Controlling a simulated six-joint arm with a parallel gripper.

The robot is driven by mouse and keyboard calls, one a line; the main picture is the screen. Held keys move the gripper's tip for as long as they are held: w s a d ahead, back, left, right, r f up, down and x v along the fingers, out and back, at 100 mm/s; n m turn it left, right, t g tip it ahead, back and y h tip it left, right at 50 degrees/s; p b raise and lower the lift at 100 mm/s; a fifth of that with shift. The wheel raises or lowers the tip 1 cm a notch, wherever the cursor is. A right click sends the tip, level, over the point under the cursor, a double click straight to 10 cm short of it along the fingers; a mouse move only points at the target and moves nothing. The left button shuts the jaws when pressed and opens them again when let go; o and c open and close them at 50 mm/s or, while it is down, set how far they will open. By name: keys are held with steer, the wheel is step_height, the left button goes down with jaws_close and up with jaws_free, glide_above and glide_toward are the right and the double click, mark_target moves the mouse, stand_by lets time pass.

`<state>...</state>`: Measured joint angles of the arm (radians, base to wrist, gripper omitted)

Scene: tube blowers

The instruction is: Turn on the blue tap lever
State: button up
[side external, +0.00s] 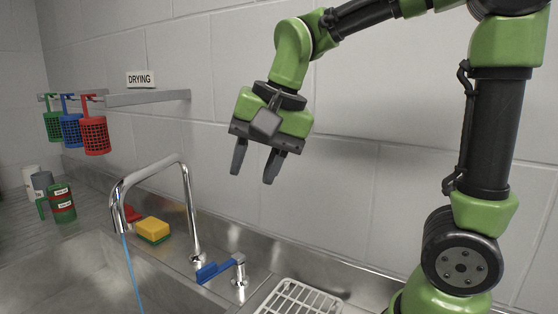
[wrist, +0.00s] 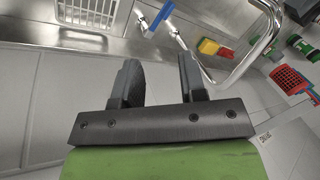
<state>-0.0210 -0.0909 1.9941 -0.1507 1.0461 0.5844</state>
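The blue tap lever (side external: 215,271) sits on a short metal stem at the sink's back ledge, just right of the curved chrome faucet (side external: 187,185). A thin blue stream hangs from the faucet's spout in the side view. The lever also shows in the wrist view (wrist: 161,15), near the top edge, beyond the fingertips. My gripper (side external: 254,178) is open and empty, pointing down. It is well above the lever and touches nothing. In the wrist view its two fingers (wrist: 158,75) stand apart with nothing between them.
A white rack (side external: 300,297) is right of the lever. Red, blue and green baskets (side external: 94,135) hang on the wall rail. Cups (side external: 62,203) stand at left. Air around my gripper is clear.

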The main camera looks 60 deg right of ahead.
steer(key=shift+s+a+r+n+t, duration=0.1)
steer(key=shift+s+r+n+t, duration=0.15)
steer(key=shift+s+n, duration=0.55)
steer(key=shift+s+r+n+t, duration=0.25)
steer(key=shift+s+n, duration=0.05)
steer(key=shift+s, duration=0.9)
jaws_close()
steer(key=w+d+f+n+h, duration=0.2)
steer(key=w+d+f+n, duration=0.2)
steer(key=d, duration=0.1)
steer(key=n+t+y, duration=0.1)
steer(key=n+t, duration=0.1)
steer(key=n, duration=1.2)
glide_toward(217, 270)
steer(key=s+d+r, duration=0.4)
steer(key=r, duration=0.1)
steer(key=s+a+f+n+y, duration=0.1)
steer(key=a+f+n+y, duration=0.2)
steer(key=a+n, duration=0.15)
steer(key=shift+n+g, duration=0.3)
steer(key=shift+n, duration=0.05)
steer(key=shift+w+a+f, duration=0.25)
steer(key=shift+w+f, duration=1.05)
steer(key=shift+w, duration=0.15)
steer(key=shift+w+a+f, duration=0.25)
steer(key=shift+w+f, duration=1.1)
steer(key=shift+w, duration=0.1)
steer(key=shift+w+a+f, duration=0.3)
steer(key=shift+w+f, duration=1)
steer(key=shift+w, duration=0.15)
